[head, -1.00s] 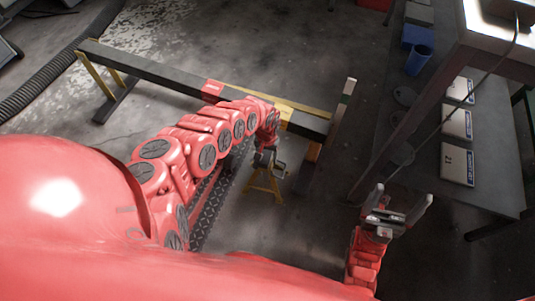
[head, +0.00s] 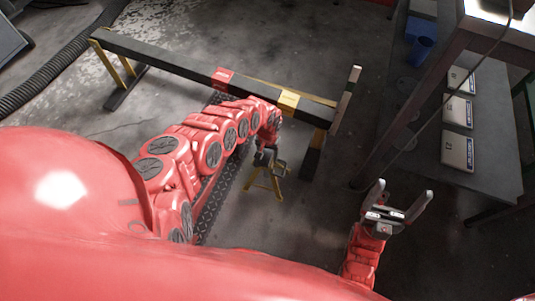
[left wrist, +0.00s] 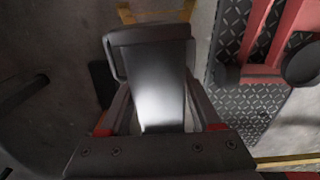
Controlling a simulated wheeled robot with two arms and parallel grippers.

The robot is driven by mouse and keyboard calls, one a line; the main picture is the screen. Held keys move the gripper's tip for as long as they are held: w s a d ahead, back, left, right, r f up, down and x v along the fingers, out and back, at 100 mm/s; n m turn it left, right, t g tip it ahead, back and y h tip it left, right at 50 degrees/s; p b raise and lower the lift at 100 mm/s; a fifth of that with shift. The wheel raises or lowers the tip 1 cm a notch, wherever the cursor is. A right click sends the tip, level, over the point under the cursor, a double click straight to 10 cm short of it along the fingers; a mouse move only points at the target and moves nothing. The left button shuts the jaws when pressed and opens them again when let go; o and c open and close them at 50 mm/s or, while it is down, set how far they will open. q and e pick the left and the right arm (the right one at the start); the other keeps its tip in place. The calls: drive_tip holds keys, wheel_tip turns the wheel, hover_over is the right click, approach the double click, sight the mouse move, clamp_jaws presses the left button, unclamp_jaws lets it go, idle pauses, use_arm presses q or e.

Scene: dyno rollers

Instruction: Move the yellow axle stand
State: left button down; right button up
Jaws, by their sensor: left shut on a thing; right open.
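The yellow axle stand (head: 277,187) is in the middle of the head view, upright, with its splayed yellow legs showing below my left gripper. My left gripper (head: 270,158) is shut on the upper part of the stand; the gripper hides some of the stand's top. In the left wrist view a dark post top with a bright face fills the space between the fingers, and a yellow leg part (left wrist: 155,14) shows beyond it. Whether the feet touch the floor I cannot tell. My right gripper (head: 398,205) is open and empty at the lower right.
A black diamond-plate strip (head: 212,208) runs along the floor just left of the stand. A long dark beam (head: 165,62) with red and yellow blocks lies beyond it. A bench (head: 425,172) with white boxes is at the right. Bare floor lies between stand and bench.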

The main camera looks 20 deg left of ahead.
use_arm(q)
unclamp_jaws()
drive_tip(key=shift+s, duration=0.1)
drive_tip(key=shift+r, duration=0.1)
wheel_tip(320, 180, up, 17)
drive_tip(key=p, duration=0.8)
drive_tip(key=shift+r, duration=0.1)
